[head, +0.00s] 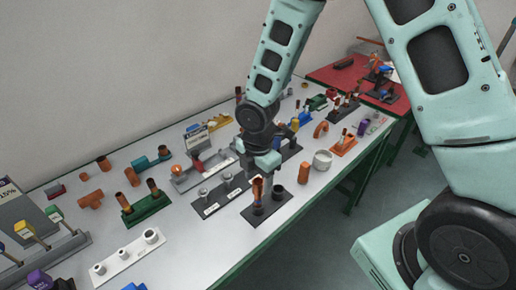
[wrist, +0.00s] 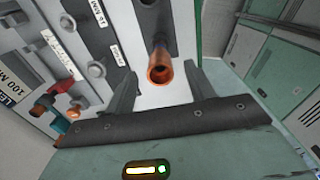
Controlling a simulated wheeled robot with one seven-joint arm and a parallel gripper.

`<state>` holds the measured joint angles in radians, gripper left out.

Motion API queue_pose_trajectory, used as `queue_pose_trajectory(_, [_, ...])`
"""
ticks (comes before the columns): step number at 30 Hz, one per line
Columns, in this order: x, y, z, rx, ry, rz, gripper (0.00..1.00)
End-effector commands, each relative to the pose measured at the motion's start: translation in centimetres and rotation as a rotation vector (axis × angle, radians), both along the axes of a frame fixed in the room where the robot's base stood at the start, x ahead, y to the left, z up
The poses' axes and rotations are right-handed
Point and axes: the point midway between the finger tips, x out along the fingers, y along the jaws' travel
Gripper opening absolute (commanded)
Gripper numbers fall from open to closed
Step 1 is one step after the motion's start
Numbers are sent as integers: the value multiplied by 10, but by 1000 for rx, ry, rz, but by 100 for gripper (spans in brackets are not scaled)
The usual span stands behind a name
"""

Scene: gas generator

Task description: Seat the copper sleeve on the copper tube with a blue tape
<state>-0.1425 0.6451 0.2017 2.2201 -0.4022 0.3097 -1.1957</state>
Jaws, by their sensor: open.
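My gripper (head: 262,172) is above a black base (head: 262,215) near the front of the table. Its jaws are open. An upright copper piece (head: 257,190) stands on that base just below the gripper. In the wrist view, a copper ring-shaped end (wrist: 160,70), open toward the camera, lies between the two apart fingers (wrist: 160,82), with gaps on both sides. A narrower, darker stretch shows behind it. I cannot tell whether this is the sleeve on the tube or a single part.
A black cup (head: 278,193) stands on the same base, right of the copper piece. A grey holder (head: 222,194) is to the left. A green base (head: 147,208) with copper tubes, a white holder (head: 128,259) and a white cup (head: 322,160) stand on the crowded table.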

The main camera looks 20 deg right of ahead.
Motion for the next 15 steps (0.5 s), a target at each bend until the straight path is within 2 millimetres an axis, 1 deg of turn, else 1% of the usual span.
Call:
queue_pose_trajectory(1, [1,0,11,2,-5,-1,54])
queue_pose_trajectory(9, [1,-1,75,0,-7,-3,54])
queue_pose_trajectory(15, [1,-1,119,0,-5,-3,54])
